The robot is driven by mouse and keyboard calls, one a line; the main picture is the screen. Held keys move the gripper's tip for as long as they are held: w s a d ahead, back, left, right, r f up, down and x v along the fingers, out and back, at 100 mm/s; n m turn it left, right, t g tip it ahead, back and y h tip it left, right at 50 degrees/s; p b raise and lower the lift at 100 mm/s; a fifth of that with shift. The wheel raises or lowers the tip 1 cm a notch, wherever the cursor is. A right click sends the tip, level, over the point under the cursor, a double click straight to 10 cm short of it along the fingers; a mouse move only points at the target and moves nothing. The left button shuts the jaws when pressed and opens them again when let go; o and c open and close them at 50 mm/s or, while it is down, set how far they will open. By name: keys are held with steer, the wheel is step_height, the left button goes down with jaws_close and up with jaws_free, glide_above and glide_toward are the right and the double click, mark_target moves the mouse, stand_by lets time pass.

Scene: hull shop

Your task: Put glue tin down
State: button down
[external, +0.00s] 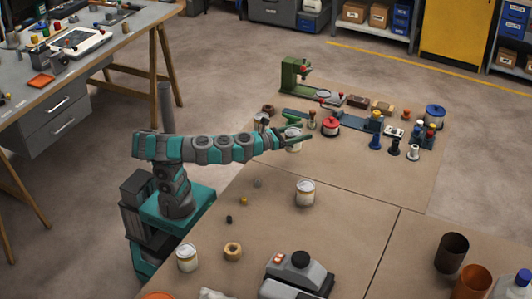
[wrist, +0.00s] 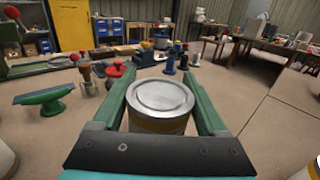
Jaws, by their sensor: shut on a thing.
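The glue tin (wrist: 160,100) has a silver lid and a pale side with a yellow-brown band. It stands upright between the two green fingers of my gripper (wrist: 163,92), which is shut on it. In the external view my gripper (external: 300,136) reaches over the far part of the brown table, with the tin (external: 293,145) partly hidden behind a finger. I cannot tell whether the tin's base touches the table.
A similar tin (external: 305,191) stands nearer on the table, and another (external: 187,257) at the near left. Beyond my gripper are a red-lidded pot (external: 330,127), a green machine (external: 295,75) and several small tools. Bare tabletop (external: 365,185) lies to the right.

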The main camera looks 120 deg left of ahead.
steer(key=s+a+n+g+y, duration=0.2)
steer(key=a+n+g, duration=0.1)
steer(key=a, duration=0.2)
steer(key=shift+w+a+f, duration=0.8)
steer(key=shift+w+f, duration=0.1)
steer(key=shift+w, duration=1.55)
steer(key=shift+w+a+f, duration=0.85)
steer(key=shift+w+f, duration=0.1)
steer(key=shift+w, duration=1.55)
steer(key=shift+w+a+f, duration=0.8)
steer(key=shift+w+f, duration=0.1)
steer(key=shift+w, duration=1.55)
jaws_free()
steer(key=shift+f, duration=0.15)
